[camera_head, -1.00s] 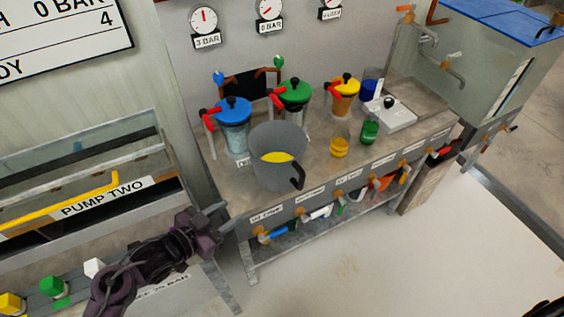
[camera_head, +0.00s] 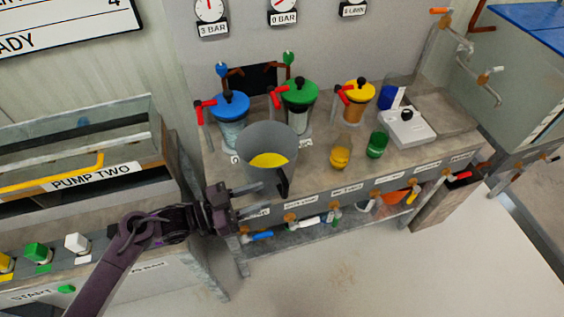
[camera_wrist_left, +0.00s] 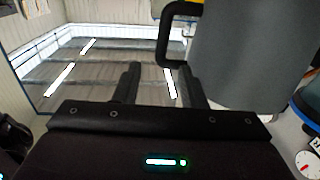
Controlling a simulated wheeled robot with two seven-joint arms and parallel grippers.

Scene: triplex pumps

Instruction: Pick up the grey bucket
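The grey bucket (camera_head: 262,143) stands upright on the bench near its front edge, with yellow contents (camera_head: 269,160) inside. Its black handle (camera_head: 283,183) is on the front right side. In the left wrist view the bucket (camera_wrist_left: 250,50) fills the upper right, with the black handle (camera_wrist_left: 163,40) beside it, just beyond the fingertips. My left gripper (camera_head: 255,197) is at the front left of the bucket, fingers pointing right towards the handle. Its fingers (camera_wrist_left: 160,77) are apart, with nothing held between them. My right gripper is not in view.
Lidded blue (camera_head: 230,118), green (camera_head: 299,105) and yellow (camera_head: 355,100) jugs stand behind the bucket. A yellow beaker (camera_head: 341,155), green beaker (camera_head: 377,145) and white scale (camera_head: 405,125) are to the right. Several valves line the bench front. The floor in front is clear.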

